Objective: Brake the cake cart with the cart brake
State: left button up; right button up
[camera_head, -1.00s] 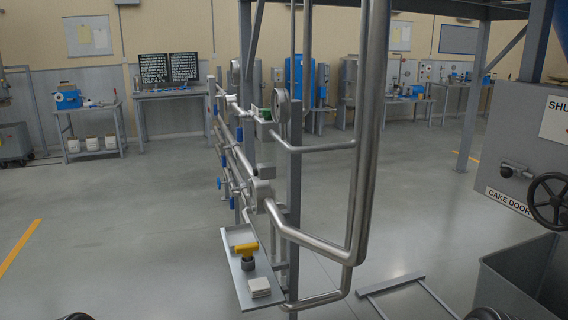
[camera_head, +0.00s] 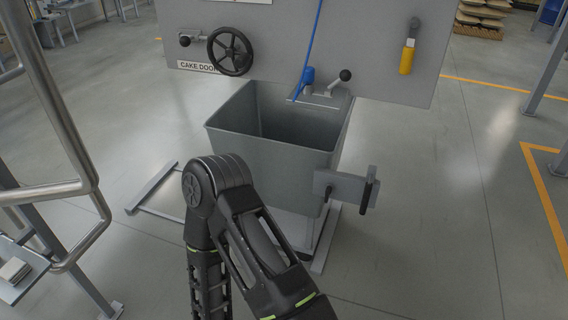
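The cake cart (camera_head: 270,152) is a grey open-topped metal bin in the centre, standing below the grey panel with the CAKE DOOR label. I cannot tell from any label which of these is the cart brake. My black arm covers part of the cart's front left. Neither gripper shows.
A black handwheel (camera_head: 230,52) and a yellow-handled lever (camera_head: 407,58) are on the panel (camera_head: 280,20). A blue hose (camera_head: 312,40) hangs down to the cart. Steel pipes (camera_head: 55,110) stand at left.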

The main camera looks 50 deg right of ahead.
aim_at(328, 190)
jog(key=k+j+z, duration=0.1)
jog(key=z, duration=1.8)
